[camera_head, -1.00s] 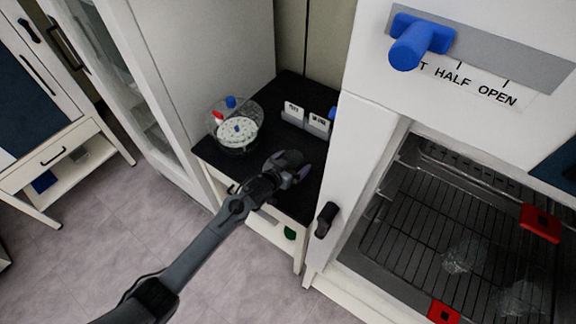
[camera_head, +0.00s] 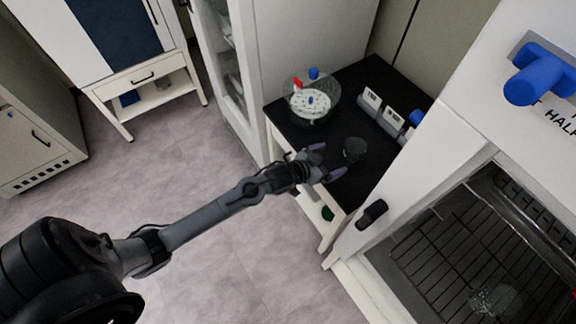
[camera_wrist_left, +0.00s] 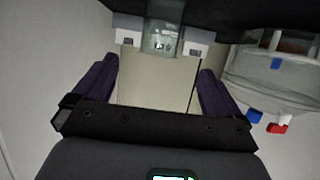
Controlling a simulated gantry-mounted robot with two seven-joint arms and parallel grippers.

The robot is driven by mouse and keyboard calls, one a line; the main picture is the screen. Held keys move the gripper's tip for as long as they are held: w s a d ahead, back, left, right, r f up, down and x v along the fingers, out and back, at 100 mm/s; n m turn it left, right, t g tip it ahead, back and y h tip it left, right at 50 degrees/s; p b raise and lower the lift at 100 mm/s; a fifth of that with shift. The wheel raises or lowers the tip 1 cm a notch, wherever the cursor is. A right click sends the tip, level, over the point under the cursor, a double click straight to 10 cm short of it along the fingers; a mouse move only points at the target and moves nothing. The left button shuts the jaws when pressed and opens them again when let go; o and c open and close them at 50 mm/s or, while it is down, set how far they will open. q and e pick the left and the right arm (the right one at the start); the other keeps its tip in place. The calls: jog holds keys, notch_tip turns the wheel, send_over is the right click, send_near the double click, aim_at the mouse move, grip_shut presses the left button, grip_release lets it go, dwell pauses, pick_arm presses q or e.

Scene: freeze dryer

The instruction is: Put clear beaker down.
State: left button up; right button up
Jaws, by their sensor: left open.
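The clear beaker (camera_head: 354,150) stands on the black-topped side table (camera_head: 345,110), near its middle. It looks dark through the glass. My left gripper (camera_head: 327,161) is open, its purple-grey fingers spread, just left of the beaker at the table's near edge. It looks empty and apart from the beaker. In the left wrist view the beaker (camera_wrist_left: 162,38) shows beyond and between the open fingers (camera_wrist_left: 156,75). My right gripper is in neither view.
A round glass vessel with a white perforated plate (camera_head: 311,103) stands at the table's back left. Small labelled holders (camera_head: 381,109) line the right side. The freeze dryer's open chamber with a wire rack (camera_head: 450,240) is at the right, its black-knobbed door edge (camera_head: 372,213) close by.

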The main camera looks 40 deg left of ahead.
pick_arm(q)
jog(key=s+g+y, duration=0.3)
jog(key=s+g, duration=0.6)
jog(key=s, duration=2)
jog(key=shift+s+d+f+n+g, duration=0.15)
jog(key=shift+d+n+g, duration=0.15)
jog(key=shift+g, duration=0.1)
notch_tip(320, 180, up, 29)
jog(key=p, duration=2.8)
jog(key=shift+p, duration=0.4)
jog(key=shift+f, duration=0.15)
